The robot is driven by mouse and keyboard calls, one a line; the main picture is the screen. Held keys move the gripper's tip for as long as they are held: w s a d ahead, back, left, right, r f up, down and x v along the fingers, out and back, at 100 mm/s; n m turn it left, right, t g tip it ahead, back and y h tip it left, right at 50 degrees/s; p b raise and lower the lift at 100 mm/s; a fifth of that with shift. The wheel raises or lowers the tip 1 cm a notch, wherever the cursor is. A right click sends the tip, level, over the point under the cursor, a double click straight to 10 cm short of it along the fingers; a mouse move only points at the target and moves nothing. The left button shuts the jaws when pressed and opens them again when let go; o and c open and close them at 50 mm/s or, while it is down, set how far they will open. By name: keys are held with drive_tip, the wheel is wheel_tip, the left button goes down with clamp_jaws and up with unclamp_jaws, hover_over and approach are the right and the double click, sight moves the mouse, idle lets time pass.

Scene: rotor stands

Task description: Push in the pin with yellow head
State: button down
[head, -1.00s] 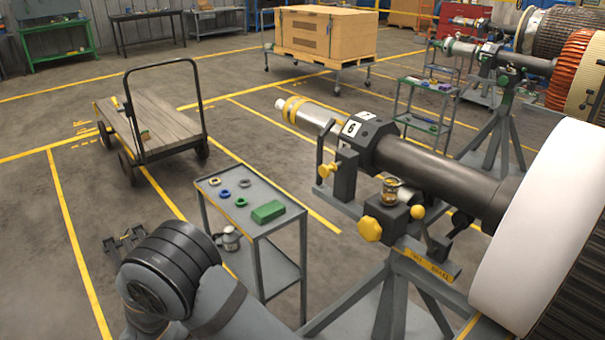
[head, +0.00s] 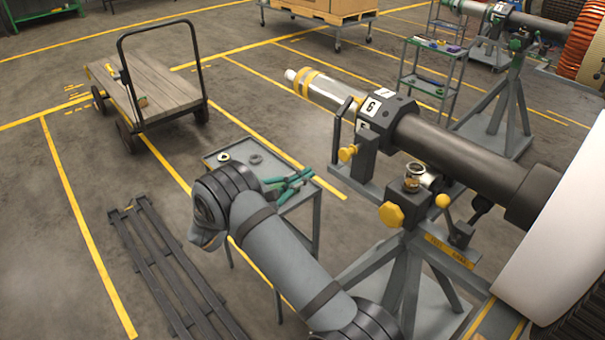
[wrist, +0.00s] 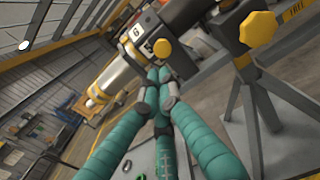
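The rotor stand (head: 385,262) carries a dark shaft collar marked 6 (head: 398,115). A small yellow knob (head: 347,153) sticks out at the left of its clamp block; it fits the pin with yellow head and also shows in the wrist view (wrist: 163,47). A larger faceted yellow knob (head: 392,215) sits lower on the stand, also in the wrist view (wrist: 258,28). My gripper (head: 308,174) has teal fingers with grey tips, over the small table and left of the stand, apart from the knobs. In the wrist view the fingertips (wrist: 161,85) look close together, with nothing seen between them.
A yellow ball-ended lever (head: 442,200) and a glass-and-metal cup (head: 414,178) are beside the large knob. The grey table (head: 285,212) stands below my gripper. A flat cart (head: 150,92) and dark rails (head: 160,265) are at left. Floor between them is clear.

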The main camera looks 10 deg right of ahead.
sight(340, 155)
drive_tip(key=p+x, duration=0.2)
drive_tip(key=x, duration=0.7)
drive_tip(key=shift+w+d, duration=0.15)
drive_tip(key=shift+w+d+p, duration=0.35)
drive_tip(key=shift+d, duration=0.05)
drive_tip(key=shift+f, duration=0.1)
